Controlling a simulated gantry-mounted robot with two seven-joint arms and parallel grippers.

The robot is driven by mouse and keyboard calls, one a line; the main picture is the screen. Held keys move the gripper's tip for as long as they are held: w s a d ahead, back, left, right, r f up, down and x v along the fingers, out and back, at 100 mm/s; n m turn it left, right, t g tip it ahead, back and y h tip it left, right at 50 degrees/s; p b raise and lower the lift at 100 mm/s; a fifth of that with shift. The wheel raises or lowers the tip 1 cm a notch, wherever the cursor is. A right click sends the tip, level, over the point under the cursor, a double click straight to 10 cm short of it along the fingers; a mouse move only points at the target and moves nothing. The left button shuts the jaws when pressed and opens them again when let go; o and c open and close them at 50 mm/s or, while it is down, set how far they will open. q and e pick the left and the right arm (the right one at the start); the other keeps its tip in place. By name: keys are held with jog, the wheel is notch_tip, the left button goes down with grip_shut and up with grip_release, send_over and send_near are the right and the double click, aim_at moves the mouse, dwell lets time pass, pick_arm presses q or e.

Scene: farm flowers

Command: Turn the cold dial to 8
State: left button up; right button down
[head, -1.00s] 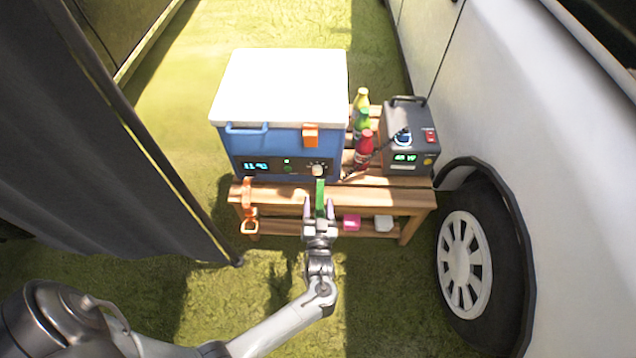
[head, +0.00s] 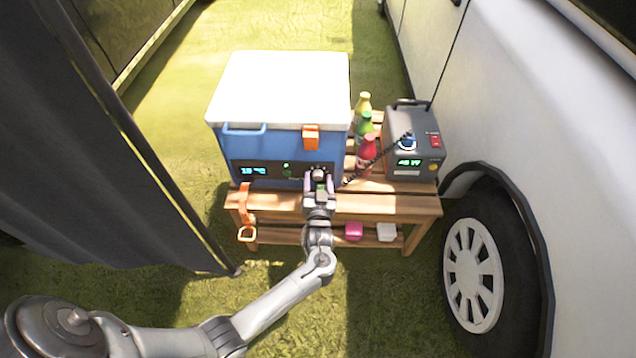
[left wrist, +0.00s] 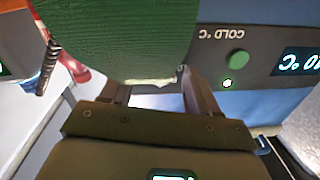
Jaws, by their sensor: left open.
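The blue cooler (head: 275,150) with a white lid stands on a wooden bench. Its dark front panel has a lit display (head: 253,170), blurred but apparently 10 °C, and a green button (head: 286,168).
The wooden bench (head: 390,207) also carries several bottles, including a red bottle (head: 366,152), and a grey power box (head: 412,150) with a cable. An orange strap (head: 245,212) hangs at left. A white vehicle (head: 535,150) stands right, a dark curtain (head: 110,180) left.

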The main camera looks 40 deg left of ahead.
pick_arm(q)
jog(key=c, duration=1)
jog(key=shift+r+m+p, duration=0.15)
jog(key=shift+m+p, duration=0.55)
jog(key=shift+p, duration=0.2)
jog(key=shift+c, duration=0.2)
jog(key=shift+m+p, duration=0.95)
jog(key=shift+m, duration=0.15)
jog(key=shift+m+p, duration=0.65)
jog(key=shift+m, duration=0.55)
jog(key=shift+f+m+p, duration=0.2)
jog(key=shift+m+p, duration=0.25)
jog(key=shift+m, duration=0.55)
jog(key=o, duration=1)
